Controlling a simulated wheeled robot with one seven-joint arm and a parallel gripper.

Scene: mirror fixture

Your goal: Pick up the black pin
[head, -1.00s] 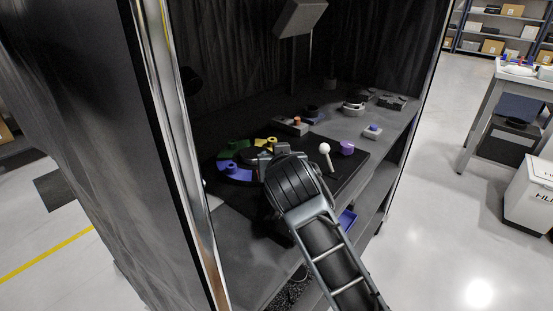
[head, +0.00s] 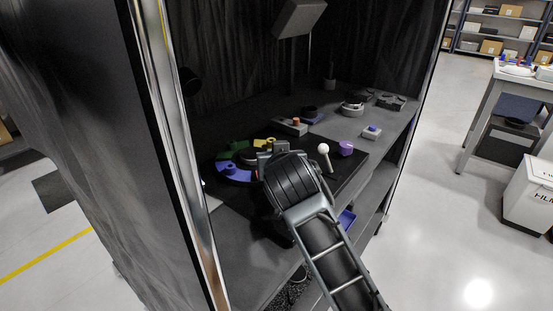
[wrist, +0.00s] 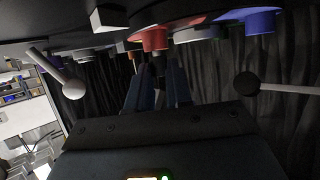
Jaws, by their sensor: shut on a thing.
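My gripper (head: 270,149) is low over the dark board in the cabinet, by the coloured curved pieces. In the head view my own wrist hides most of its fingers. In the wrist view, its two fingers (wrist: 159,72) point at the coloured pieces and are close together. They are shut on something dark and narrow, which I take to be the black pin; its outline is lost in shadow.
Blue (head: 233,173), green (head: 236,149) and yellow (head: 262,143) pieces lie left of my gripper. A white ball-topped post (head: 324,150) and a purple piece (head: 345,148) stand close on the right. The cabinet's metal-edged side (head: 168,110) rises on the left.

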